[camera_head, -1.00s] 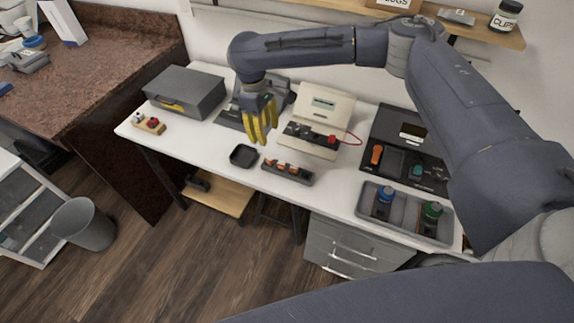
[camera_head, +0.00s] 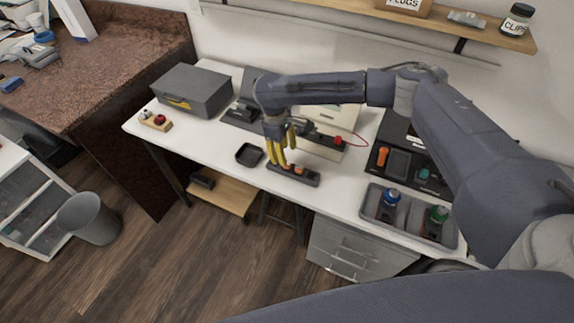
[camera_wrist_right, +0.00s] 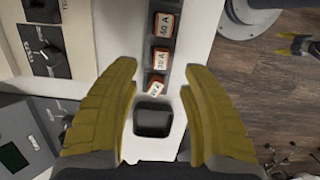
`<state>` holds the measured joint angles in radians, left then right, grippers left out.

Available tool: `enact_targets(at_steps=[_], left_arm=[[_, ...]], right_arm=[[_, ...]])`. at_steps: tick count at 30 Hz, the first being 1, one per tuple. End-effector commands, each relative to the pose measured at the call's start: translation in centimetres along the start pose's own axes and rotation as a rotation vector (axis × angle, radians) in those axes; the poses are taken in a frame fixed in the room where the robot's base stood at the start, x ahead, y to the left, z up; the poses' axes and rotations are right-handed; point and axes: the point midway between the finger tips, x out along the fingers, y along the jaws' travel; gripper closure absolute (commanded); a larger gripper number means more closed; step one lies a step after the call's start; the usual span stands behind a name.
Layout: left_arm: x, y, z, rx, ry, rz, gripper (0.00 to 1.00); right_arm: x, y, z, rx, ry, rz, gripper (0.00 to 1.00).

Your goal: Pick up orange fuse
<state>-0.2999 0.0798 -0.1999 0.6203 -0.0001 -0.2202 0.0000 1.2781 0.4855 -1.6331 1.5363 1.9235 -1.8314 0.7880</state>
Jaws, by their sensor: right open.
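A dark fuse holder (camera_head: 311,180) lies on the white bench; it also shows in the right wrist view (camera_wrist_right: 168,8). It holds a row of orange-edged fuses with white labels: one marked 60 A (camera_wrist_right: 165,25), one marked 30 A (camera_wrist_right: 160,58) and a nearer one (camera_wrist_right: 155,86) whose label is hard to read. My right gripper (camera_head: 286,166) is open over the holder, its yellow fingers (camera_wrist_right: 160,88) either side of the nearer fuse and apart from it. A small yellow-and-blue-grey shape at the right of the wrist view may be my left gripper; its jaws are unclear.
A black square dish (camera_head: 249,155) sits left of the holder. A cream meter unit (camera_head: 340,117) is behind the arm. A grey tray (camera_head: 410,226) with blue and green-topped items stands right. The bench's front edge lies just beyond the holder.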

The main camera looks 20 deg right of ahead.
Motion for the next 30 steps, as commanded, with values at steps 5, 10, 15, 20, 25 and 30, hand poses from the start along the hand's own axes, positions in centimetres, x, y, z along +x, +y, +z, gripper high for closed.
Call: enact_targets(at_steps=[5, 10, 15, 20, 25, 30], left_arm=[[0.0, 0.0, 0.0, 0.000, 0.000, 0.000, 0.37], [0.0, 0.0, 0.0, 0.000, 0.000, 0.000, 0.37], [0.0, 0.0, 0.0, 0.000, 0.000, 0.000, 0.37], [0.0, 0.0, 0.0, 0.000, 0.000, 0.000, 0.37], [0.0, 0.0, 0.0, 0.000, 0.000, 0.000, 0.37], [0.0, 0.0, 0.1, 0.000, -0.001, 0.000, 0.37]], right_arm=[[0.7, 0.0, 0.0, -0.001, 0.000, 0.000, 0.55], [2.6, -0.1, 0.2, 0.001, -0.001, -0.003, 0.55], [4.5, -0.1, 0.3, 0.001, 0.000, -0.002, 0.55], [5.4, -0.1, 0.3, 0.000, 0.001, 0.000, 0.55], [5.5, -0.1, 0.3, 0.000, 0.001, 0.000, 0.55], [5.5, -0.1, 0.3, 0.000, 0.001, 0.000, 0.59]])
